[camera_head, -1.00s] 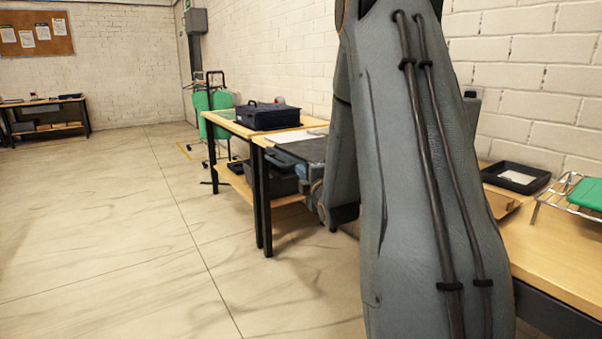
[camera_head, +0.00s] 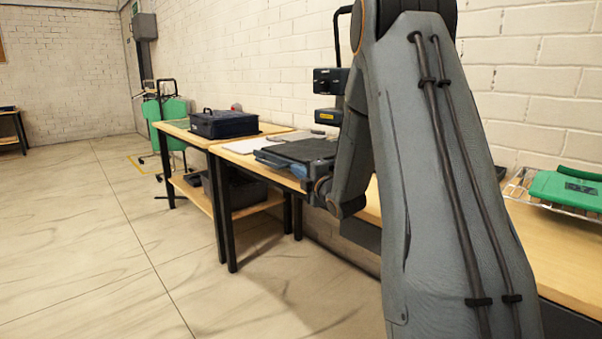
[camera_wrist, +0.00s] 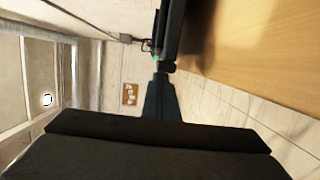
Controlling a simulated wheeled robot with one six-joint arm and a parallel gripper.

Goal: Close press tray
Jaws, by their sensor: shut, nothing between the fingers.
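The press has a black upper part (camera_head: 330,82) with a yellow label, standing against the wall. The dark flat press tray (camera_head: 303,150) lies below it at the table edge, its right side hidden by my arm. The tray juts out toward the front, apart from the upper part. My gripper (camera_head: 265,157) is blue-grey and points away along the tray's front side; I cannot tell whether it touches. In the wrist view my gripper (camera_wrist: 164,70) shows as one dark tapered shape, shut and empty.
A dark blue tote (camera_head: 222,124) stands on the far table. A grey bin (camera_head: 245,192) sits on the lower shelf. A green garment on a wire rack (camera_head: 568,188) lies on the right table. The floor (camera_head: 110,230) at left is clear.

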